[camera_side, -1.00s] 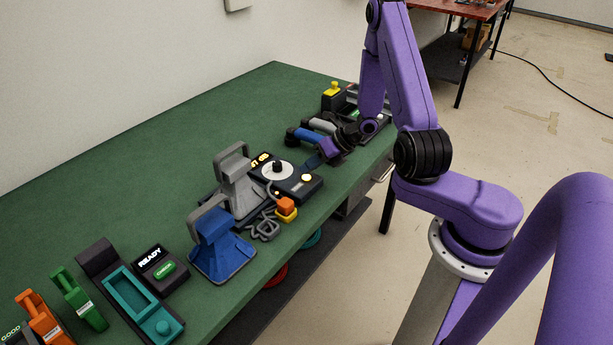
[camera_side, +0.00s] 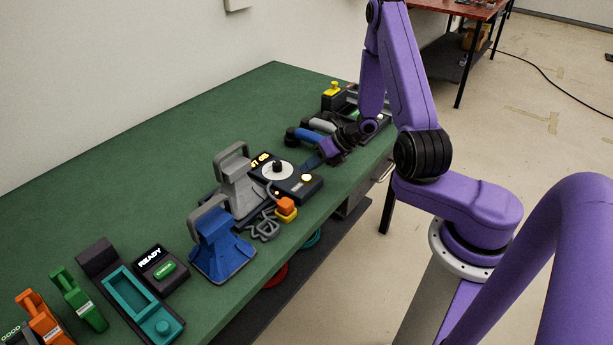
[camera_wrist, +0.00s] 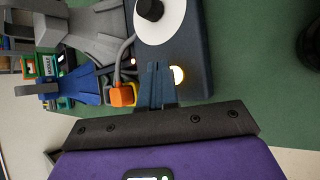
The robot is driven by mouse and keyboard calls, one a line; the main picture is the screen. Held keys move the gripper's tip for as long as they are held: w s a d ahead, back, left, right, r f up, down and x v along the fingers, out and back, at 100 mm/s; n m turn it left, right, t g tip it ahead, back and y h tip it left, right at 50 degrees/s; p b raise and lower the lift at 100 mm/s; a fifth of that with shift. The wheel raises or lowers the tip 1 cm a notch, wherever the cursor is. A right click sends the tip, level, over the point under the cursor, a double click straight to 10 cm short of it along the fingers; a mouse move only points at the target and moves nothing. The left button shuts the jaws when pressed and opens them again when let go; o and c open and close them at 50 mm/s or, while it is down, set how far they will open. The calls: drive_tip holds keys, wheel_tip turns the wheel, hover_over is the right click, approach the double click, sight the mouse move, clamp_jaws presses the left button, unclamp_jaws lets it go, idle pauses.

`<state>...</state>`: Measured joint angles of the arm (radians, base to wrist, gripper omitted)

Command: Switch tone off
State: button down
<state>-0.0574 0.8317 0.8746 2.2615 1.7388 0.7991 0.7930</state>
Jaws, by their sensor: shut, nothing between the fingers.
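The tone unit is a dark blue box (camera_side: 298,187) with a white dial (camera_side: 278,170), a black knob (camera_side: 277,166) and a lit yellow display (camera_side: 260,159). A round pale-yellow lit button (camera_side: 306,178) is on its top near the right front corner. In the wrist view the lit button (camera_wrist: 178,75) glows just right of my fingertips, beside the white dial (camera_wrist: 160,18). My gripper (camera_side: 314,161) is shut and empty. Its fingers (camera_wrist: 158,66) appear over the edge of the box, close to the button. Whether they touch the box I cannot tell.
Handsets (camera_side: 310,136) and a yellow-topped box (camera_side: 333,98) are behind. Green table (camera_side: 140,165) is free towards the wall.

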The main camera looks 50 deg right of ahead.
sight(310, 176)
drive_tip(key=shift+f, duration=0.1)
idle(0.6)
drive_tip(key=shift+f, duration=0.35)
drive_tip(key=shift+r, duration=0.45)
idle(0.3)
drive_tip(key=shift+r, duration=3)
